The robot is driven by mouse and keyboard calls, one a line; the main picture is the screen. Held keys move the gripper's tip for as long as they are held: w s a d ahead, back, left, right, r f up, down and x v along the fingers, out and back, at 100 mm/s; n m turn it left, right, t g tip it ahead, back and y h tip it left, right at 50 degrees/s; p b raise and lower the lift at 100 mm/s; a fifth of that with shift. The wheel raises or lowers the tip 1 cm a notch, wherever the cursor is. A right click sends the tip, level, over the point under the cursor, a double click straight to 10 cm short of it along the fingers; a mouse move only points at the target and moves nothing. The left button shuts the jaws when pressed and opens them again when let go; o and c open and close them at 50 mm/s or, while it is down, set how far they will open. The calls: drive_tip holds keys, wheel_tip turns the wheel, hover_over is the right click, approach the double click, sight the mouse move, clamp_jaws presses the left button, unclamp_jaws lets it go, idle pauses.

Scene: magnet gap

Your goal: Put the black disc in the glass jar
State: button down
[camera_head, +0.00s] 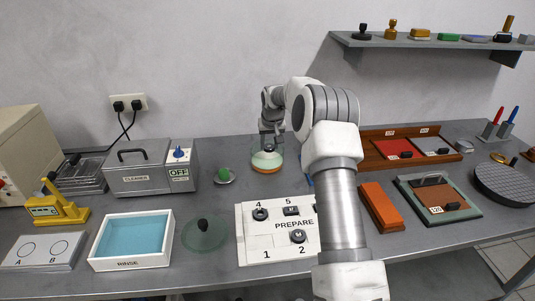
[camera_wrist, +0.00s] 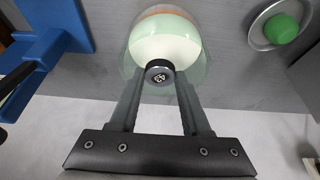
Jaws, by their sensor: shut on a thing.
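My gripper (camera_wrist: 160,76) is shut on a small black disc (camera_wrist: 158,65) with pale markings on its face. The disc sits between the fingertips. The glass jar (camera_head: 268,160) stands toward the back of the bench. It has pale green-white contents and an orange band low down. In the wrist view the jar (camera_wrist: 165,42) lies behind the disc, and the disc overlaps the near part of its round outline. In the head view my gripper (camera_head: 271,146) is at the jar's top; its fingertips are small there, and whether the disc is inside the rim cannot be told.
A glass lid with a black knob (camera_head: 204,228) lies beside the blue rinse tray (camera_head: 132,218). The white PREPARE board (camera_head: 247,245) holds dark parts. A green ball on a small dish (camera_head: 224,176) stands left of the jar. A blue stand (camera_wrist: 50,35) shows in the wrist view.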

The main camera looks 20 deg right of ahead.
sight(268, 151)
drive_tip(key=shift+w+a+f, duration=0.25)
drive_tip(key=shift+w+f, duration=0.1)
drive_tip(key=shift+f, duration=1.9)
drive_tip(key=shift+f, duration=0.2)
drive_tip(key=shift+c, duration=1.8)
unclamp_jaws()
drive_tip(key=shift+r, duration=0.1)
